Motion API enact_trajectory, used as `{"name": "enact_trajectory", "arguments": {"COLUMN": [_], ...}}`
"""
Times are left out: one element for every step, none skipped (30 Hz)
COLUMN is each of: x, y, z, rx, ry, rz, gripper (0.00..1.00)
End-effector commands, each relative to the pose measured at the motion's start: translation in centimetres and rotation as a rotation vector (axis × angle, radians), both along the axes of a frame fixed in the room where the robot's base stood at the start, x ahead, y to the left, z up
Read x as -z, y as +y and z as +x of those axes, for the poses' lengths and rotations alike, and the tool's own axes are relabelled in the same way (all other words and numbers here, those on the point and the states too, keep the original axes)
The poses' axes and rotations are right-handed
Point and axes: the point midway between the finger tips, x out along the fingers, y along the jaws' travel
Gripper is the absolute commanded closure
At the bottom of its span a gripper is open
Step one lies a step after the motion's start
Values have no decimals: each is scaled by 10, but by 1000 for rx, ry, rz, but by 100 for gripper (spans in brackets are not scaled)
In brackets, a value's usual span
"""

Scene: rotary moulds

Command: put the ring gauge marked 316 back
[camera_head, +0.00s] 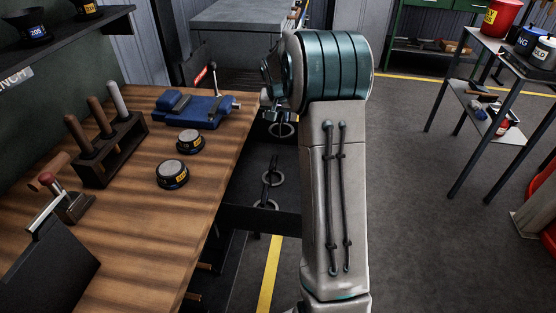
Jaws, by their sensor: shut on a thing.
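My gripper (274,108) shows only in part, small and dark, left of my arm's teal joint and beyond the right edge of the bench. It is shut on a ring gauge, and a grey ring (283,131) shows just below it. My arm hides part of both, and I cannot read any mark on the ring.
The wooden bench (125,235) carries a blue vise (200,108), two dark round pots (190,141) with pale tops, and a rack of handled tools (112,150). A grey cabinet (235,15) stands behind. A shelved cart (480,95) stands at right. The floor (410,200) between is clear.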

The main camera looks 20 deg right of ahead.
Motion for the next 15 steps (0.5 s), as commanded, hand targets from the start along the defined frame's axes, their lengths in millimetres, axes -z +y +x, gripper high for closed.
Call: {"name": "enact_trajectory", "arguments": {"x": [6, 8, 12, 16, 22, 30, 35, 41, 48, 53, 57, 61, 64, 66, 68], "y": [-1, -1, -1, -1, -1, -1, -1, -1, -1, -1, -1, -1, -1, -1, -1], "z": [0, 0, 0, 0, -1, -1, -1, -1, -1, -1, -1, -1, 0, 0, 0], "rx": [1, 1, 2, 2, 3, 2, 1, 2, 3, 3, 1, 1, 1, 1, 2], "ry": [-1, -1, 0, 2, 4, 4, 4, 3, 4, 4, 3, 3, 1, 0, -1], "rz": [0, 0, 0, 1, 1, 1, 1, 0, 1, 1, 1, 0, 0, 0, 0], "gripper": [100, 100, 100, 100, 100, 100, 100, 100, 100, 100, 100, 100, 100, 100, 100]}}
